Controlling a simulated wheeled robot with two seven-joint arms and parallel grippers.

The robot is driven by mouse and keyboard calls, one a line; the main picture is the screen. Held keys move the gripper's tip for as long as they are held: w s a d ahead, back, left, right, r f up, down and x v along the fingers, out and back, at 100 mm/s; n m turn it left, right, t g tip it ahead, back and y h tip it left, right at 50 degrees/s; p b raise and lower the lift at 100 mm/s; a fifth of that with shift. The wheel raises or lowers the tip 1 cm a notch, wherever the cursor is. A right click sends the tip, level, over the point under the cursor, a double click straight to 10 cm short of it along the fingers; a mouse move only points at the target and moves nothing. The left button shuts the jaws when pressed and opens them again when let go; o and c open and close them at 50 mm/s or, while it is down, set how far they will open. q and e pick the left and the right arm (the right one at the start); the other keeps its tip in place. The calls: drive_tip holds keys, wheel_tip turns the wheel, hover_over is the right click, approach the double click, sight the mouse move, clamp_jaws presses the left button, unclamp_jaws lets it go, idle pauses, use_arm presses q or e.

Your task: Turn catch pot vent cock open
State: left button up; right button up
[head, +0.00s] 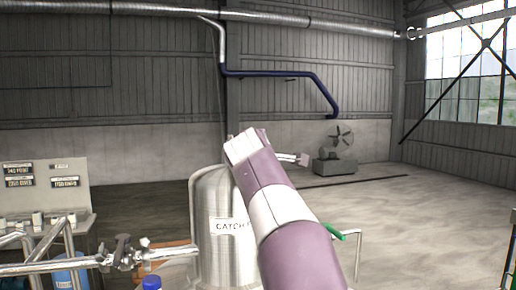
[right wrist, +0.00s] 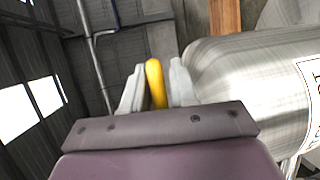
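The catch pot (head: 213,248) is a domed steel vessel in the lower middle of the head view. My mauve and white right arm crosses in front of it and hides its right side and the cock. In the right wrist view, the catch pot (right wrist: 245,75) lies at the right. The cock's yellow handle (right wrist: 156,84) stands between the two pale fingers of my right gripper (right wrist: 157,90). The fingers are open around the handle, with narrow gaps; contact is not clear. The cock's body is hidden. My left gripper is not in view.
Steel pipework with a valve (head: 124,252) runs left of the pot. A labelled panel (head: 45,185) and bench stand at the far left. A green handle (head: 334,231) shows at the right of my arm. A grey machine (head: 336,160) stands farther back. The right floor is mostly clear.

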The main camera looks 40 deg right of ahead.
drive_tip(key=shift+s+a+r, duration=0.3)
drive_tip(key=shift+s+a, duration=0.2)
drive_tip(key=shift+a, duration=0.1)
clamp_jaws()
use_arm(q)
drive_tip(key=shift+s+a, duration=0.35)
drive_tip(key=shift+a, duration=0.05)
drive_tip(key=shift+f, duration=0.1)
